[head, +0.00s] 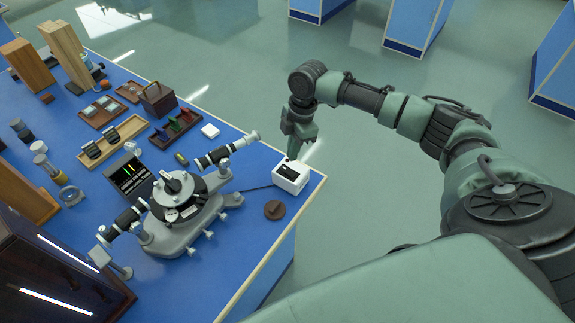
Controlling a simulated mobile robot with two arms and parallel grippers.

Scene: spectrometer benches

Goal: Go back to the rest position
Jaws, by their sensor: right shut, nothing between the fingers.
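My right gripper (293,155) points downward just above the small white box (291,178) at the bench's right corner. It is shut with nothing between its fingers. Whether its tips touch the box's top cannot be told. My right arm reaches in from the right side of the view. The spectrometer (178,205), grey with black tubes, stands on the blue bench (225,278) to the left of the box. My left gripper does not show.
A brown disc (274,210) lies in front of the white box. Wooden trays (112,140), a dark box (158,99) and bottles stand farther left. A dark cabinet (55,270) fills the lower left. Open floor (350,220) lies right of the bench.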

